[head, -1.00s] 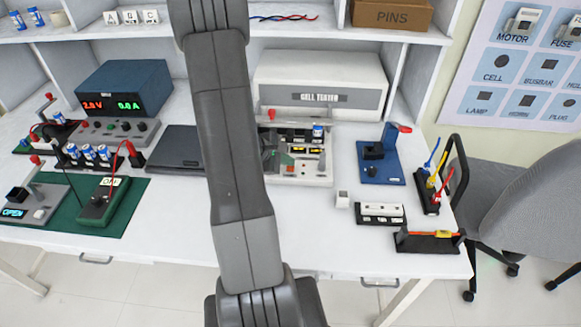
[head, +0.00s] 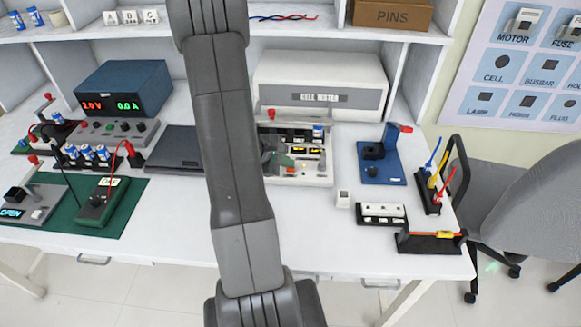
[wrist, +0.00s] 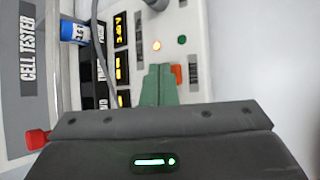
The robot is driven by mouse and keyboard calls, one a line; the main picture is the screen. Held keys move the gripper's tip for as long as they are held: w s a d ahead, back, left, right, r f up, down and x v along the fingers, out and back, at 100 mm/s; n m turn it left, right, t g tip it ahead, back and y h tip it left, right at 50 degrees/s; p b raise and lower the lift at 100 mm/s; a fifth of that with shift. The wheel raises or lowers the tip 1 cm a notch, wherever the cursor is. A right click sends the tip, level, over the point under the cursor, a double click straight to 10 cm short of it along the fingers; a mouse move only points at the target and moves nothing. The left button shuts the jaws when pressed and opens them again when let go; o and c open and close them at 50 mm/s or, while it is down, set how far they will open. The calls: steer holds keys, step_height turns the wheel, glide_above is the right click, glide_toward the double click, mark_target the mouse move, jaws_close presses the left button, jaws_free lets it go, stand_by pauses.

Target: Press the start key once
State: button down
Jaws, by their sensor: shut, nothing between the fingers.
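The cell tester (head: 320,72) stands at the back of the bench, with its pale control panel (head: 303,181) in front. In the wrist view the panel (wrist: 196,62) carries a lit orange lamp (wrist: 156,45), a small green round part (wrist: 182,40) and an orange-red key (wrist: 178,75). My gripper (wrist: 159,67) is shut and empty, its green fingertips together over the panel beside the orange-red key. No start label is readable, and whether the tips touch anything is unclear. In the head view my arm partly hides the panel's left side.
A blue cell (wrist: 74,31) sits in the tester near lit yellow displays (wrist: 121,66). A red-knobbed lever (wrist: 38,138) is at the lower left of the wrist view. A blue fixture (head: 381,165) and a key strip (head: 382,212) stand to the right.

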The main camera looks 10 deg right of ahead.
mark_target(287, 169)
steer(key=shift+r+p, duration=0.35)
steer(key=shift+r, duration=0.55)
steer(key=shift+r, duration=0.1)
steer(key=shift+r+p, duration=1.55)
steer(key=shift+r, duration=0.85)
steer(key=shift+f, duration=0.1)
steer(key=shift+f+b, duration=0.7)
steer(key=shift+f, duration=0.2)
steer(key=shift+r+p, duration=0.3)
steer(key=shift+p, duration=0.3)
steer(key=shift+r+p, duration=0.1)
steer(key=shift+p, duration=0.7)
